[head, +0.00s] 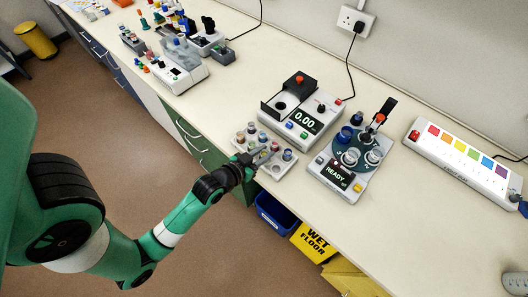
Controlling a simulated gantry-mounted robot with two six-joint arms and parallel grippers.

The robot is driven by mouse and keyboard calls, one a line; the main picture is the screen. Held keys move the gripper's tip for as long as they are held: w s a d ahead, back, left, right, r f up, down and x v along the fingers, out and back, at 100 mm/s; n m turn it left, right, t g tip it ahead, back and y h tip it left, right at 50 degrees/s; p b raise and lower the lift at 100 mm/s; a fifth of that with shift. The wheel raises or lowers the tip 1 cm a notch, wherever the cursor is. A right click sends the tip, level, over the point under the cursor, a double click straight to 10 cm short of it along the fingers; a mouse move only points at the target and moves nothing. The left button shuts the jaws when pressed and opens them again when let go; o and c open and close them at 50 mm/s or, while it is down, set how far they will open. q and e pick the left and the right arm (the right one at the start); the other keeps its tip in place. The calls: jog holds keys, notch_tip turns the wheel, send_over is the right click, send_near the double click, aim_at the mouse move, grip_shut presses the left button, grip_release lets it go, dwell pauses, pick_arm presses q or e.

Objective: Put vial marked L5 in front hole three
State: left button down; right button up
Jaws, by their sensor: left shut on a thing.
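A pale vial rack (283,173) with several capped vials stands near the bench's front edge. One vial with a dark bluish cap (287,154) stands at its right end, and others stand along the back. My left gripper (260,157) reaches over the rack's front side from the left. It is shut on a vial, mostly hidden by the fingers. I cannot tell whether this vial is in a hole or lifted. The markings are too small to read, so I cannot tell which vial is L5. The front holes are partly covered by my gripper. My right gripper is not in view.
Behind the rack stands a device reading 0.00 (304,119). Right of the rack is a device reading READY (337,174) with an upright dark lid. A strip with coloured squares (465,160) lies further right.

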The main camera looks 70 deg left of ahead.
pick_arm(q)
jog(key=c, duration=0.6)
grip_release()
jog(key=shift+f, duration=0.1)
jog(key=shift+c, duration=0.2)
jog(key=shift+r, duration=0.35)
jog(key=p+v, duration=0.2)
jog(key=v, duration=1)
